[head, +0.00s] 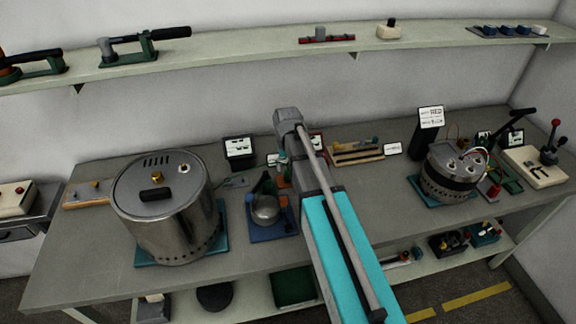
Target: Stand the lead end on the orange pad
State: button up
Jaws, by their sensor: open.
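My gripper (283,159) hangs below the grey wrist at the far end of my arm, over the middle of the bench. Its fingers are small and partly hidden by the arm; it is open, and I see nothing held in it. A small orange patch (284,182), perhaps the orange pad, lies on the bench just below it, partly covered by my arm. Thin dark and reddish leads (463,139) show around the round metal device (452,173) at the right. I cannot tell which lead end is meant.
A large lidded steel pot (168,212) stands at left on a teal mat. A small metal flask (265,209) stands on a blue base beside my arm. A wooden rack (357,153) and signs stand behind. A wall shelf (250,60) runs above. The bench's front centre-right is clear.

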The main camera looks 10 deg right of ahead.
aim_at(287, 170)
notch_tip(287, 170, up, 10)
jog(key=p, duration=0.9)
jog(key=shift+p, duration=0.3)
jog(key=shift+r, duration=0.15)
jog(key=s, duration=1.6)
jog(key=shift+s+d, duration=0.15)
jog(key=shift+s, duration=0.15)
